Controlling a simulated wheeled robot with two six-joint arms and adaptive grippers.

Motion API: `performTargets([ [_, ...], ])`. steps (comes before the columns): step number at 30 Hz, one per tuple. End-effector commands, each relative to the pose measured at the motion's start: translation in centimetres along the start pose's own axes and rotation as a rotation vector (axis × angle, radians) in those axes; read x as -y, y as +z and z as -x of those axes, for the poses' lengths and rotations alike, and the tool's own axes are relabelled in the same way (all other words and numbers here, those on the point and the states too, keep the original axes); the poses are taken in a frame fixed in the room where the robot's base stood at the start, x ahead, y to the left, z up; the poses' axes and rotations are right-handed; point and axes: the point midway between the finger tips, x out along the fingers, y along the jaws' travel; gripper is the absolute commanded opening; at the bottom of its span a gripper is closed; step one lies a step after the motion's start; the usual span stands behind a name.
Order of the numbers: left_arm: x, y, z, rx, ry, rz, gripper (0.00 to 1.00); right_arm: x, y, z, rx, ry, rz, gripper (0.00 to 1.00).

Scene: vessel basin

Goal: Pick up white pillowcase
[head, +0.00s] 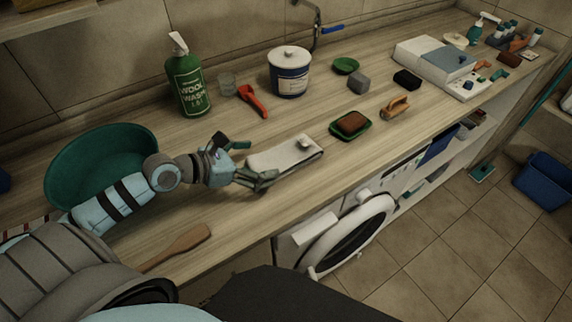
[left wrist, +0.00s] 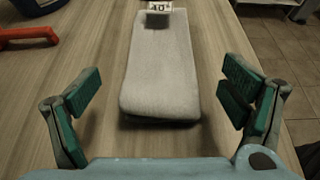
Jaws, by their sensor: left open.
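The white pillowcase (head: 278,157) is a long, flat folded pale cloth on the wooden counter, near its front edge. In the left wrist view the pillowcase (left wrist: 161,70) lies lengthwise ahead, its near end between the spread fingers. My left gripper (head: 252,164) is open at the pillowcase's left end. In the left wrist view its green-padded fingers (left wrist: 163,88) stand on either side with visible gaps and hold nothing. My right gripper is not in view.
A teal basin (head: 98,165) stands left of my left arm. Behind are a green wool wash bottle (head: 189,86), a red-orange tool (head: 252,100) and a white tub (head: 290,75). A green dish with a brown sponge (head: 351,123) lies to the right. A wooden spatula (head: 180,244) lies in front.

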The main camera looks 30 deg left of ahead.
Motion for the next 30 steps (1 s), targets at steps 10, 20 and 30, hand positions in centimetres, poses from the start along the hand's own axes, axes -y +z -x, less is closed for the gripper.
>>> performTargets([
  [10,0.5,0.6,-5.2,0.005,-0.006,0.004,0.92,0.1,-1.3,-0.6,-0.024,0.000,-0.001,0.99],
  [20,0.5,0.5,-6.6,-0.001,-0.007,-0.002,0.89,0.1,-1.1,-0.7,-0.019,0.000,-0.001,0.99],
  [30,0.5,0.5,-6.6,-0.001,-0.007,-0.002,0.34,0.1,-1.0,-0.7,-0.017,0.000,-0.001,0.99],
])
